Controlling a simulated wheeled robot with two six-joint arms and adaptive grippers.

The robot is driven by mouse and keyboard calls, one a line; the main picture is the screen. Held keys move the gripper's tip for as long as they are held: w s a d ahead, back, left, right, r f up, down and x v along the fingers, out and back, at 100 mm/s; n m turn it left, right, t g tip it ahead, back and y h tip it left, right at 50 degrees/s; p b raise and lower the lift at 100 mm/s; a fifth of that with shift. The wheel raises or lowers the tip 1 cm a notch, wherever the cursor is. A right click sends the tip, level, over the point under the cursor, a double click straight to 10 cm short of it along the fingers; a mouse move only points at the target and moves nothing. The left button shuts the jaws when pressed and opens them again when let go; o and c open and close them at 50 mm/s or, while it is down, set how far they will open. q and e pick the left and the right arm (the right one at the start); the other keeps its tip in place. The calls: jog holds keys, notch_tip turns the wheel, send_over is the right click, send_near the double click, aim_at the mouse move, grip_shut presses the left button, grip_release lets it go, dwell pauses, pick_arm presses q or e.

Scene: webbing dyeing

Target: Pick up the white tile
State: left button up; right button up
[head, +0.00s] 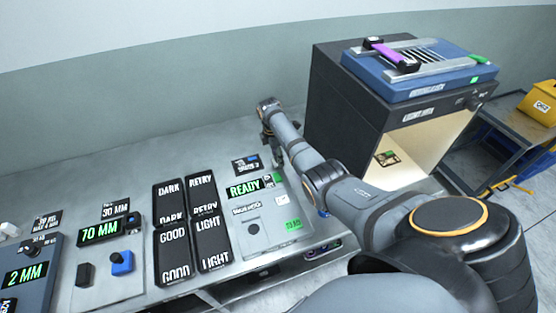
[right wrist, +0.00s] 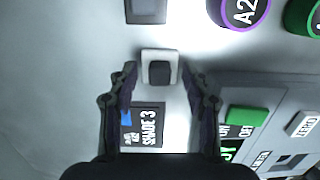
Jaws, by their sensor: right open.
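My right gripper (right wrist: 159,76) is open, with one fingertip on each side of the tile. I cannot tell whether the fingertips touch it. In the head view my right gripper (head: 268,140) points down at the back of the bench, and I cannot make out the tile there. My left gripper is in neither view.
A SHADE 3 card (head: 245,166) with a blue patch lies close by. A READY panel (head: 252,215) and DARK, RETRY, GOOD and LIGHT plates (head: 187,230) stand left of my right arm. A dark cabinet (head: 345,105) stands to the right. Round A2 (right wrist: 245,10) and green-rimmed (right wrist: 306,16) items lie beyond the tile.

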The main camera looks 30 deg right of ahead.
jog(key=shift+f, duration=0.15)
jog(key=c, duration=0.6)
grip_shut()
jog(key=shift+r, duration=0.35)
notch_tip(320, 180, up, 3)
jog(key=shift+f, duration=0.15)
pick_arm(q)
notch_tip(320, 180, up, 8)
jog(key=p, duration=0.7)
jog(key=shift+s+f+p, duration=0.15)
jog(key=shift+p, duration=0.25)
pick_arm(e)
jog(key=s+a+r, duration=0.9)
jog(key=s, duration=0.1)
jog(key=shift+a+r, duration=0.35)
jog(key=shift+a, duration=0.05)
